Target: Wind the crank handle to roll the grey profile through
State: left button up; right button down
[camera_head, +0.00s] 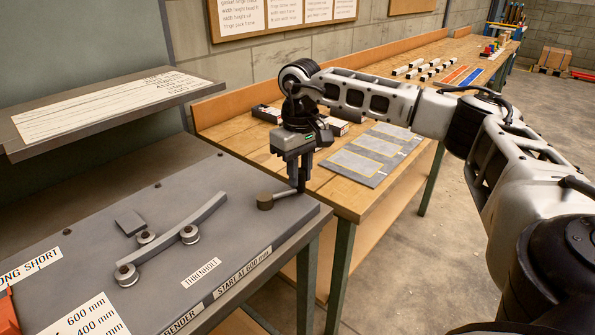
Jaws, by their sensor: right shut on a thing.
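The grey profile (188,224) is a slightly curved bar on the bender's flat top. It rests among three small rollers, among them a front roller (126,274) and a right roller (190,234). The crank (283,195) has a round brown hub (265,201) at the right of the top, and its arm points right toward the top's edge. My right gripper (298,183) points down and is shut on the crank's upright handle at the arm's outer end. The fingers hide most of the handle. My left gripper is not in view.
A grey sloped panel (110,108) stands over the machine's back left. A wooden bench (350,205) beside the machine holds a grey mat (372,154), dark boxes and several small parts. A red thing (8,312) shows at the lower left.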

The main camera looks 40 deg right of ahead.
jog(key=c, duration=1.3)
grip_release()
jog(key=shift+d, duration=0.1)
jog(key=shift+o, duration=0.2)
notch_tip(320, 180, up, 11)
jog(key=shift+r, duration=0.1)
notch_tip(320, 180, up, 5)
jog(key=shift+p, duration=0.45)
jog(key=shift+s, duration=0.15)
